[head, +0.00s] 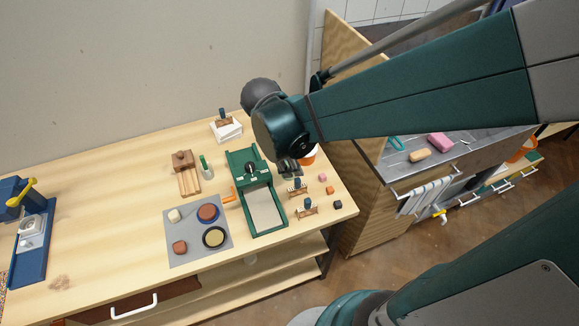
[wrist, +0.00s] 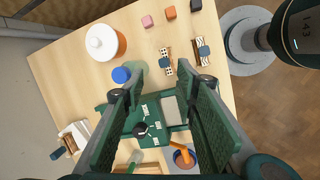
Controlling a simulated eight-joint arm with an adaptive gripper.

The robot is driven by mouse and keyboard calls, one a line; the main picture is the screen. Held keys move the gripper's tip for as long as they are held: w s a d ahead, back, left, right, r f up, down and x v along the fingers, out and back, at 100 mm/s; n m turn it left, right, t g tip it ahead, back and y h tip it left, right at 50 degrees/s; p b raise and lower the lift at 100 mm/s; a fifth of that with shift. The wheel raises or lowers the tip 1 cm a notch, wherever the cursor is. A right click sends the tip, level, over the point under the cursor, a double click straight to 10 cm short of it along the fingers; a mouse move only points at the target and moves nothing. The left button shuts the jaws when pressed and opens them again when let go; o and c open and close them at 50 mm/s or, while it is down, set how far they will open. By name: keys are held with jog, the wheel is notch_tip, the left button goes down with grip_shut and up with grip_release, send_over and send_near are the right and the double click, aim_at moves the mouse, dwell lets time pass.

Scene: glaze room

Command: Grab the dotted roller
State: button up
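Two small rollers with dark blue grips lie on the wooden table. One (wrist: 168,66) looks marked with small dark spots or checks; it also shows in the head view (head: 298,188). The other (wrist: 203,46) looks wavy or striped and lies nearer the table's front edge in the head view (head: 307,210). The patterns are too small to be sure which is dotted. A third blue-gripped piece (head: 222,115) is at the white holder at the back. My gripper (wrist: 162,75) is open and empty above the table, its fingers pointing toward the first roller. In the head view my gripper (head: 288,168) is partly hidden.
A green press (head: 268,232) stands left of the rollers. Pink (head: 322,177), orange (head: 330,190) and black (head: 338,204) cubes lie to their right. A white-lidded orange jar (wrist: 104,42) stands behind. A grey mat (head: 185,253) with bowls lies at left.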

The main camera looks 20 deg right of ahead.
aim_at(296, 180)
jog(key=shift+w+a+f+n+g+h, duration=0.1)
jog(key=shift+w+f+n+g+h, duration=0.15)
jog(key=shift+f+n, duration=0.55)
jog(key=shift+w+a+f+n+g+h, duration=0.15)
jog(key=shift+f+n, duration=0.3)
jog(key=shift+f, duration=0.5)
jog(key=shift+w+d+f+n+g+h, duration=0.1)
jog(key=shift+w+f+n+g+h, duration=0.15)
jog(key=shift+f+n, duration=0.55)
jog(key=shift+f, duration=0.15)
jog(key=shift+b+x, duration=0.3)
jog(key=shift+x, duration=0.95)
jog(key=shift+s, duration=0.1)
jog(key=shift+x, duration=2.55)
jog(key=shift+s, duration=0.15)
jog(key=shift+c, duration=0.6)
grip_shut()
